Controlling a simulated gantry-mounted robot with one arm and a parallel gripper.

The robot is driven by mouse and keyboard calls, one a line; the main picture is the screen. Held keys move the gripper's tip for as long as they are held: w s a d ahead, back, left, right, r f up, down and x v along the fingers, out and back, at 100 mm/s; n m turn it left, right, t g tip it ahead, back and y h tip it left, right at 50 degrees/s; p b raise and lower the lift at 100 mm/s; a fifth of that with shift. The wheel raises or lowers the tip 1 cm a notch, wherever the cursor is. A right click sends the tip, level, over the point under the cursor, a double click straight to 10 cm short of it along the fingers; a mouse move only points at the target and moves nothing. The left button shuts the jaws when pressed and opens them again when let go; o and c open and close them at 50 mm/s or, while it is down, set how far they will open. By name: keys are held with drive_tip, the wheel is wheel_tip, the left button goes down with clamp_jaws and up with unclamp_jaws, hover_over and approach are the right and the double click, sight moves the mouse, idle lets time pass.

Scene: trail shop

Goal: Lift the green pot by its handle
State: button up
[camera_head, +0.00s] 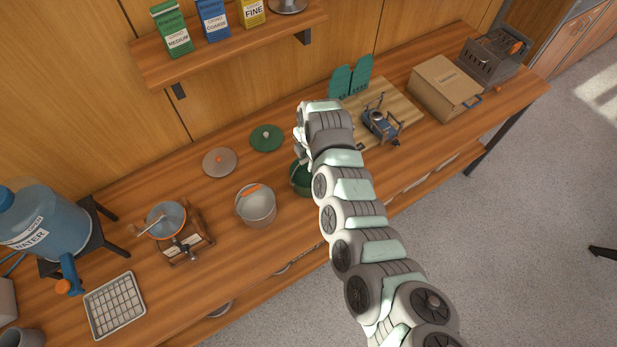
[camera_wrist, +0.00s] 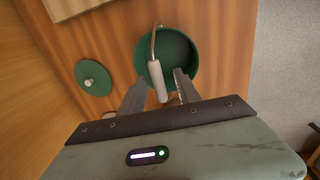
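The green pot (camera_head: 298,181) stands on the wooden counter, mostly hidden behind my arm in the head view. In the wrist view the pot (camera_wrist: 182,52) is seen from above, open and empty inside. Its raised handle has a pale grip (camera_wrist: 157,78) on a thin wire bail. My gripper (camera_wrist: 159,86) is open, with one finger on each side of the grip. No contact between fingers and grip is visible. The gripper's fingers are hidden in the head view.
A green lid (camera_head: 266,137) and a grey lid (camera_head: 220,162) lie behind the pots. A grey pot (camera_head: 257,207) stands to the left. A blue stove (camera_head: 380,124) on a wooden board (camera_head: 403,108) and a box (camera_head: 444,88) are to the right. A shelf (camera_head: 222,52) hangs above.

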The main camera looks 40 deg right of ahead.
drive_tip(key=shift+w+f, duration=0.1)
drive_tip(key=shift+f, duration=0.15)
drive_tip(key=shift+c, duration=0.6)
clamp_jaws()
